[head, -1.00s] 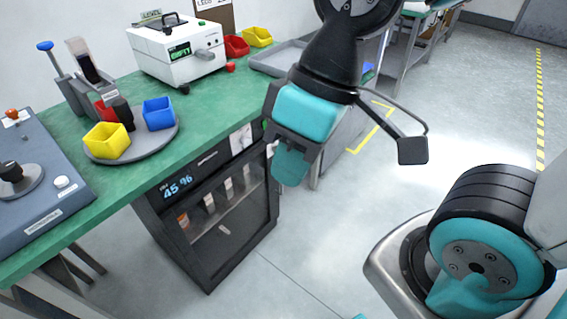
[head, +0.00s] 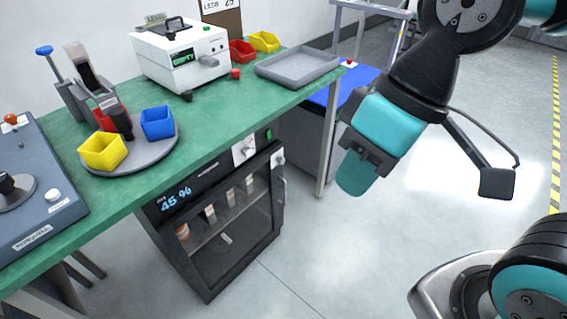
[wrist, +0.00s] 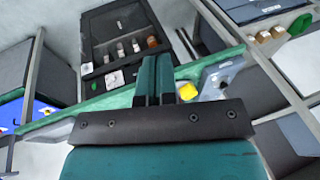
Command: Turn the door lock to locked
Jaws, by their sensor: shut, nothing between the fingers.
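A black cabinet (head: 157,232) with a glass door (head: 222,215) and a "45 %" display stands under the green bench. The door looks closed, with several small items on its shelf. A white square plate with a small dark mark (head: 244,149) sits at the upper right of the front. A pale grey fitting (head: 279,158) sits at the door's right edge; I cannot tell which is the lock or how it is turned. In the wrist view the cabinet (wrist: 95,28) appears rotated. My gripper (head: 356,176) is shut and empty, right of the cabinet and apart from it.
The green bench (head: 205,115) carries a white instrument (head: 180,55), a grey tray (head: 297,66), a round turntable with yellow (head: 102,151) and blue (head: 157,123) bins, and a grey control box. A bench leg (head: 328,140) stands between cabinet and gripper. Floor in front is clear.

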